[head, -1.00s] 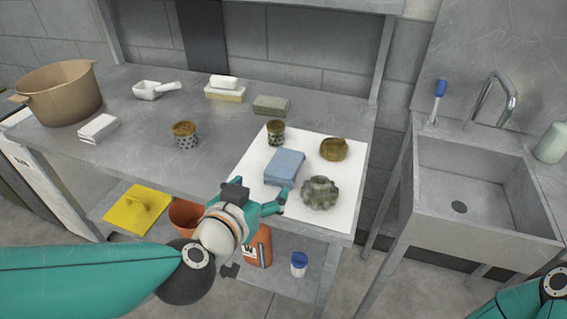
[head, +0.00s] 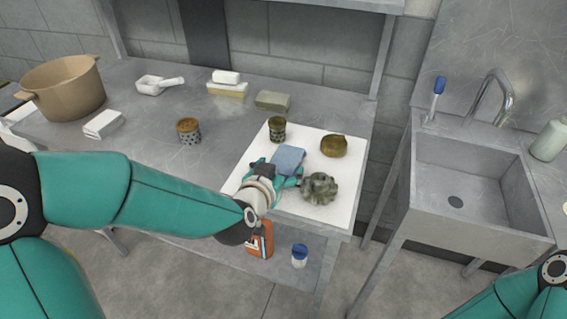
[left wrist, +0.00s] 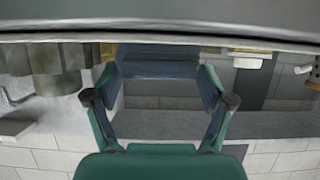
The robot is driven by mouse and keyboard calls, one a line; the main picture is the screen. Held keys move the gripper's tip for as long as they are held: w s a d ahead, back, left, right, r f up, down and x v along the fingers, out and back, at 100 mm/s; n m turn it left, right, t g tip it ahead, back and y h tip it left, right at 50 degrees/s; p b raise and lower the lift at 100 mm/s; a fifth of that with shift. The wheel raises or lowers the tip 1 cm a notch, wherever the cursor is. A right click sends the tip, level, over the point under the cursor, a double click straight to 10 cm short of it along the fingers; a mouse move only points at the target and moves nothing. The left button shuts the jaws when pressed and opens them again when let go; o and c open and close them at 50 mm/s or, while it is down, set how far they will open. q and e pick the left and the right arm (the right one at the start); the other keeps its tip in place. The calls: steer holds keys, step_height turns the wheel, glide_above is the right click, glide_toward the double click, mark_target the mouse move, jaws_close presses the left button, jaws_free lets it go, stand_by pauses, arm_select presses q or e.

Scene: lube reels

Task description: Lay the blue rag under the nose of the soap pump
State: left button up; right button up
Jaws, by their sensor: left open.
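The blue rag (head: 288,157) lies folded on the white mat (head: 317,218) on the grey bench, partly hidden by my left gripper. My left gripper (head: 277,172) is open at the rag's near side. In the left wrist view, the rag (left wrist: 158,66) shows between the spread fingers of the left gripper (left wrist: 158,80); I cannot tell whether they touch it. The pale green soap pump (head: 549,141) stands at the right edge, right of the sink; its nose is not clearly visible. My right gripper is out of view.
A mossy lumpy part (head: 319,188) sits close right of the gripper. A brass ring (head: 333,146) and a dark cup (head: 277,128) stand behind on the mat. The sink (head: 462,205), its tap (head: 505,98) and a blue-handled brush (head: 437,97) lie between bench and pump.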

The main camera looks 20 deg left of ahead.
arm_select(q)
steer(key=shift+x, duration=1.1)
steer(key=c, duration=1)
